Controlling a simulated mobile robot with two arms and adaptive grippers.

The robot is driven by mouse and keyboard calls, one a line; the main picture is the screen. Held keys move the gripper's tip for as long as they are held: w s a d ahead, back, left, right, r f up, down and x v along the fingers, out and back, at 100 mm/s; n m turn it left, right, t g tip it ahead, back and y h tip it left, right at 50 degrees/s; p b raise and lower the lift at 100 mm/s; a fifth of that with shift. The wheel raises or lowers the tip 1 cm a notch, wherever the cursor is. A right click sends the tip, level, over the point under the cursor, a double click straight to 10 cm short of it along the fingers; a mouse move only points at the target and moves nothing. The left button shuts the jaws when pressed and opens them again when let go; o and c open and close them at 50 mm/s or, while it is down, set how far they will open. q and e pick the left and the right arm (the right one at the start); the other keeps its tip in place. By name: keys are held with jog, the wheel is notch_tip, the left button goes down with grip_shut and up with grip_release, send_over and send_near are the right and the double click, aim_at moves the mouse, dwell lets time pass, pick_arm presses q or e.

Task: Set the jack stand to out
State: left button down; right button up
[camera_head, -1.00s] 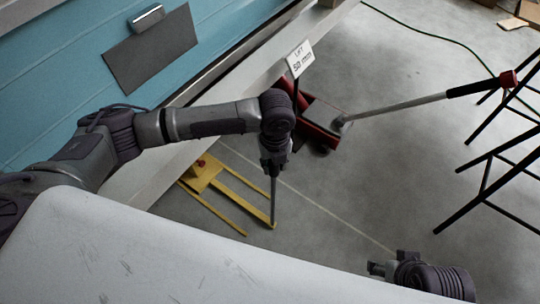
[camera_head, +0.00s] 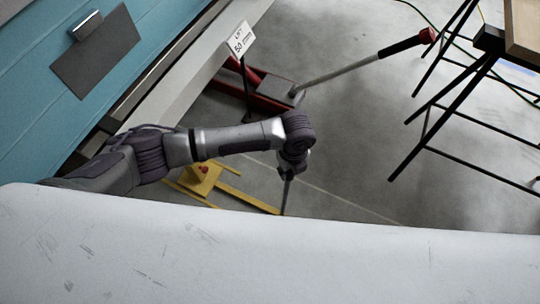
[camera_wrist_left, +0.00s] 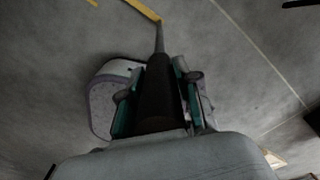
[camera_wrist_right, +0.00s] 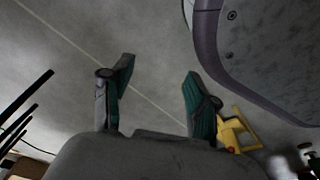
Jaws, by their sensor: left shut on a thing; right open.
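The yellow stand (camera_head: 205,180), which I take for the jack stand, lies low on the floor beside the camper; a small red knob shows on its plate. A thin grey rod (camera_head: 285,195) runs from its long yellow bar up to my left gripper (camera_head: 291,166). In the left wrist view my left gripper (camera_wrist_left: 155,85) is shut around the rod's thick dark grip (camera_wrist_left: 158,100). The rod's far end meets a yellow bar (camera_wrist_left: 143,10). My right gripper (camera_wrist_right: 155,82) is open and empty over the floor; the yellow stand (camera_wrist_right: 238,130) shows at its right.
A red floor jack (camera_head: 265,90) with a long black-gripped handle (camera_head: 360,65) stands beyond the stand. A lift sign (camera_head: 241,40) rises near it. The blue camper side (camera_head: 50,40) is at left. Black trestle legs (camera_head: 440,110) stand at right. Bare floor lies between.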

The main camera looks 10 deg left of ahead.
pick_arm(q)
jog(key=s+d, duration=0.2)
jog(key=d, duration=0.4)
jog(key=shift+s+d, duration=0.2)
jog(key=shift+d, duration=0.15)
pick_arm(e)
jog(key=shift+s+d+f, duration=0.15)
jog(key=shift+s+f, duration=0.75)
jog(key=shift+s, duration=0.2)
pick_arm(q)
jog(key=c, duration=0.8)
grip_release()
jog(key=shift+a, duration=0.1)
jog(key=shift+r, duration=0.1)
notch_tip(320, 180, up, 12)
jog(key=shift+f, duration=0.1)
